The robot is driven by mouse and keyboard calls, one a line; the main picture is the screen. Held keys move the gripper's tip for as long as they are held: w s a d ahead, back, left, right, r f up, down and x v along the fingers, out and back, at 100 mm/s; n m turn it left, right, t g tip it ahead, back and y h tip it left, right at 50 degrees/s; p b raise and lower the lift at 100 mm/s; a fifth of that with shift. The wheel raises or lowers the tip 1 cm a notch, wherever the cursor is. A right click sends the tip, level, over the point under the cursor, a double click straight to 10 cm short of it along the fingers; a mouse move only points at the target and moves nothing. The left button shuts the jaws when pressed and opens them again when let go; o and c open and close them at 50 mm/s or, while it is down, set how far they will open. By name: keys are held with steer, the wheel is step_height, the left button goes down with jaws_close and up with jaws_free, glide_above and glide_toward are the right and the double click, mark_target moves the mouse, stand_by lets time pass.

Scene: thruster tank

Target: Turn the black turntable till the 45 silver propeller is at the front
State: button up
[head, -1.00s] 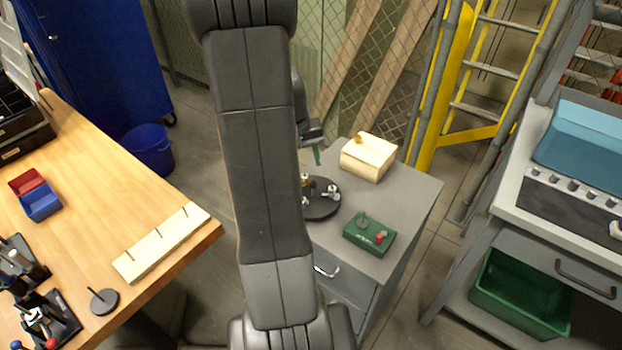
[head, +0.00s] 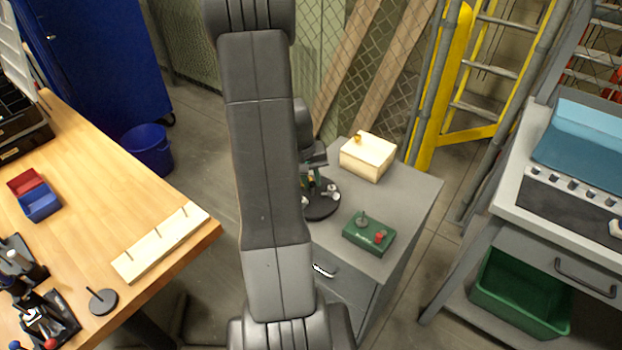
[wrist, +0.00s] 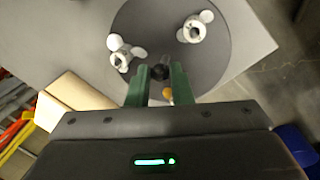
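The black turntable (head: 321,211) lies on the grey cabinet, partly hidden behind my arm in the head view. It also shows in the wrist view (wrist: 225,70), with one silver propeller (wrist: 195,27) and another silver propeller (wrist: 124,52) on it. A brass-coloured part (wrist: 168,95) shows low between my fingers, mostly hidden. No size markings are readable. In the head view one silver propeller (head: 331,192) sits on the right of the disc. My gripper (wrist: 160,70) is open over the turntable, its green fingers on either side of a dark knob (wrist: 160,73); contact cannot be told.
On the cabinet top (head: 408,190) stand a cream box (head: 367,158) behind the turntable and a green control box (head: 369,234) in front of it. A wooden bench (head: 120,190) is at left; a yellow ladder (head: 440,90) stands behind the cabinet.

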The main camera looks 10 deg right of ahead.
jaws_close()
steer(key=shift+m+b, duration=0.3)
steer(key=shift+m, duration=0.2)
steer(key=shift+w+m, duration=0.1)
steer(key=shift+m, duration=0.3)
steer(key=shift+w+m+g+b, duration=0.1)
steer(key=shift+m+g+b, duration=0.65)
steer(key=shift+m, duration=1.85)
steer(key=o, duration=0.8)
jaws_free()
steer(key=shift+c, duration=0.2)
